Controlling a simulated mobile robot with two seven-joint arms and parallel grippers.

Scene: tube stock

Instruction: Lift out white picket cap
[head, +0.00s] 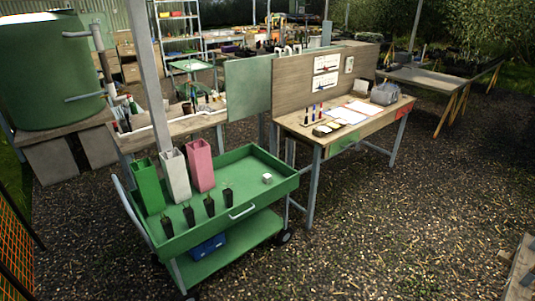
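A small white block-like piece (267,178), which may be the white picket cap, lies in the top tray of a green cart (240,213), toward its right end. Three tall square tubes stand upright at the tray's left end: a green tube (147,187), a white tube (174,178) and a pink tube (200,166). What is inside the tubes cannot be made out. Neither of my grippers shows in the head view.
Several small black pots with seedlings (189,214) stand along the tray's front edge. A blue crate (208,247) sits on the cart's lower shelf. A wooden workbench (345,120) stands behind on the right. The gravel ground (390,220) in front and right is clear.

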